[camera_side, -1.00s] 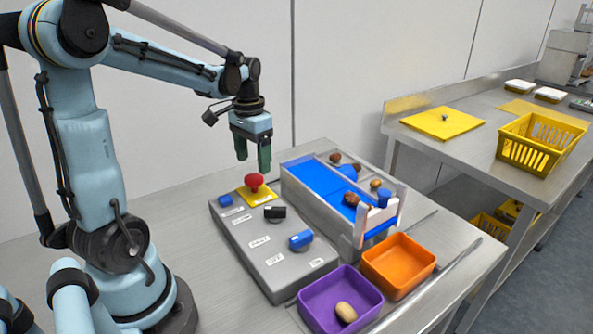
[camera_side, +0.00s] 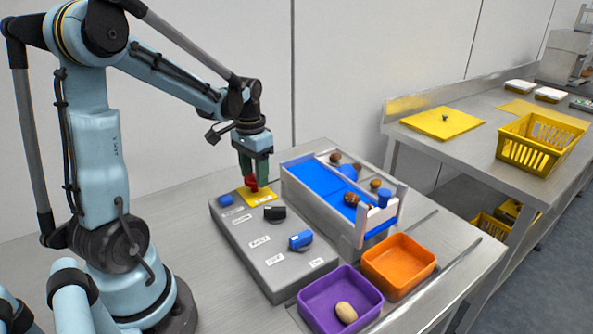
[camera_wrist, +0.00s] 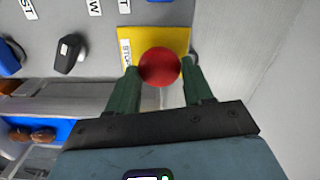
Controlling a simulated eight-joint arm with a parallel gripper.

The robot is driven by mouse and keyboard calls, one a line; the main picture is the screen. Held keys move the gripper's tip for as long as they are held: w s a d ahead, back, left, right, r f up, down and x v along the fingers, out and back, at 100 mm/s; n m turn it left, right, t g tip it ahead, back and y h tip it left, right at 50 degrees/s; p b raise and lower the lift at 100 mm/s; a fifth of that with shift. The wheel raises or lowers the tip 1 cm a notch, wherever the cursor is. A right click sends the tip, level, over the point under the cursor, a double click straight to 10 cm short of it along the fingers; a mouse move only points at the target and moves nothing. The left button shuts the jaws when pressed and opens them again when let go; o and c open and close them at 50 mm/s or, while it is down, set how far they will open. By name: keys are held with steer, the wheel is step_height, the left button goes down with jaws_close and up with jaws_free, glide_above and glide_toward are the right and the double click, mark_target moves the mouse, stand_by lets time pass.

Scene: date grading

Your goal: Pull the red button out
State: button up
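The red button (camera_side: 251,183) is a round mushroom head on a yellow plate (camera_side: 266,197) at the far end of the grey control panel (camera_side: 240,232). My gripper (camera_side: 254,178) points down over the panel with its green fingers on either side of the red head. In the wrist view, the red button (camera_wrist: 160,66) fills the gap between the fingertips, and both look to be touching it. My gripper (camera_wrist: 160,72) is shut on the red button. The button's stem is hidden under the head.
The panel also carries a blue button (camera_side: 226,200), a black knob (camera_side: 274,213) and a blue knob (camera_side: 301,241). A blue-lined sorting chute (camera_side: 318,178) with several dates stands close to the right. Purple (camera_side: 340,290) and orange (camera_side: 398,262) bins are in front.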

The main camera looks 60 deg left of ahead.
mark_target(254, 176)
jaws_close()
steer(key=shift+r, duration=0.65)
steer(key=o, duration=0.8)
jaws_free()
step_height(254, 176, up, 12)
